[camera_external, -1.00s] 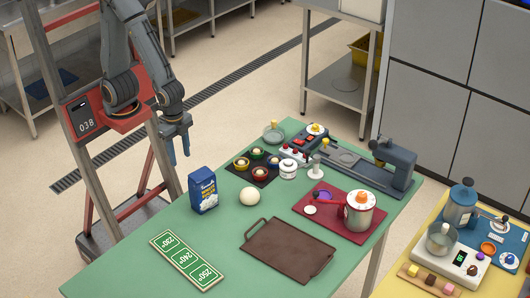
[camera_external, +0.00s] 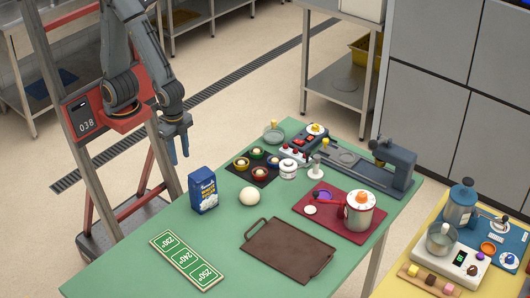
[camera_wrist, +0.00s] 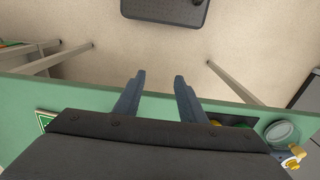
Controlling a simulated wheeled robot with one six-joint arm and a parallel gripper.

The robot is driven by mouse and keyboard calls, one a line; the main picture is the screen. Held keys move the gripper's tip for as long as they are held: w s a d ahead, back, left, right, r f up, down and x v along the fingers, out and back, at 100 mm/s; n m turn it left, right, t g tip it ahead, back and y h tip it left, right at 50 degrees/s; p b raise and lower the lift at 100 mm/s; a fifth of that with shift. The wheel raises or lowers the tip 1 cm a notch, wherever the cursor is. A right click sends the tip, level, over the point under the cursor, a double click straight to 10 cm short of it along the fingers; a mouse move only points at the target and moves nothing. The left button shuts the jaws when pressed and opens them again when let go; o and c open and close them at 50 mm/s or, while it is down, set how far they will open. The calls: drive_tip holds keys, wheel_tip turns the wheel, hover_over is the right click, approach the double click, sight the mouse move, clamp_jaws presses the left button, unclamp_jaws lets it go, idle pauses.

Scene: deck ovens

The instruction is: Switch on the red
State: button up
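A dark box with red switches (camera_external: 304,139) and a round dial with a yellow knob (camera_external: 316,129) stands at the back of the green table (camera_external: 222,242). A small white unit with red spots (camera_external: 294,153) lies in front of it; its switch positions are too small to tell. My gripper (camera_external: 178,147) hangs empty beyond the table's left back edge, pointing down, well left of both units. In the wrist view my gripper (camera_wrist: 160,82) has its two fingers apart, with nothing between them.
A dark tray with several coloured bowls (camera_external: 259,173), a white ball (camera_external: 250,196), a blue packet (camera_external: 203,190) and a brown tray (camera_external: 289,251) are on the table. A pot (camera_external: 359,213) stands on a red mat (camera_external: 335,225). A grey press (camera_external: 393,164) stands behind.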

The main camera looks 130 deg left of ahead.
drive_tip(key=shift+w+a+r, duration=0.15)
drive_tip(key=shift+w+a, duration=0.05)
drive_tip(key=shift+w, duration=0.1)
drive_tip(key=c, duration=0.4)
drive_tip(key=shift+t, duration=0.3)
drive_tip(key=w+a, duration=0.1)
drive_tip(key=w, duration=0.1)
drive_tip(key=w+a+r, duration=0.1)
drive_tip(key=w+a, duration=0.1)
drive_tip(key=w+a+r, duration=0.1)
drive_tip(key=w+a, duration=0.1)
drive_tip(key=shift+w+r, duration=0.1)
drive_tip(key=shift+w, duration=0.25)
clamp_jaws()
drive_tip(key=w+a+r+t, duration=0.1)
drive_tip(key=w+a+r, duration=0.2)
drive_tip(key=a, duration=0.8)
drive_tip(key=w+a+r+t+p, duration=0.1)
drive_tip(key=w+a+r, duration=0.2)
drive_tip(key=a, duration=0.8)
drive_tip(key=w+a+r+t, duration=0.1)
drive_tip(key=w+a+r, duration=0.2)
drive_tip(key=w+a, duration=0.4)
drive_tip(key=a, duration=0.3)
drive_tip(key=shift+a+p, duration=0.4)
